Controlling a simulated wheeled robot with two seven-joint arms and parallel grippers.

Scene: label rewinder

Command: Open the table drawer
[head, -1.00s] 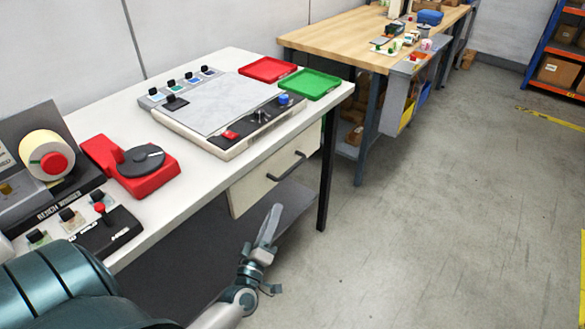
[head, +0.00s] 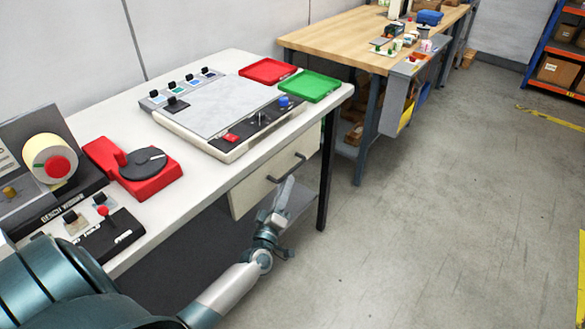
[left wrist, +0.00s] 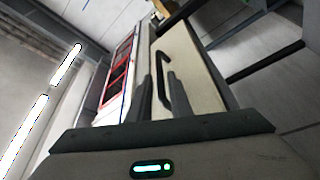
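The table drawer (head: 262,182) is a cream front under the white table's top, and it looks shut. Its dark bar handle (head: 287,167) is on the front face. My left gripper (head: 288,181) is just below and in front of the handle in the head view. In the left wrist view the two dark fingers of my left gripper (left wrist: 162,90) are apart, with the handle (left wrist: 159,65) showing between them against the drawer front (left wrist: 195,75). I cannot tell whether they touch the handle. My right gripper is not in view.
The white table (head: 190,200) bears a red rewinder (head: 148,185), a grey panel device (head: 215,105), a red tray (head: 267,71) and a green tray (head: 309,86). A dark table leg (head: 327,170) stands right of the drawer. The floor (head: 430,220) to the right is clear.

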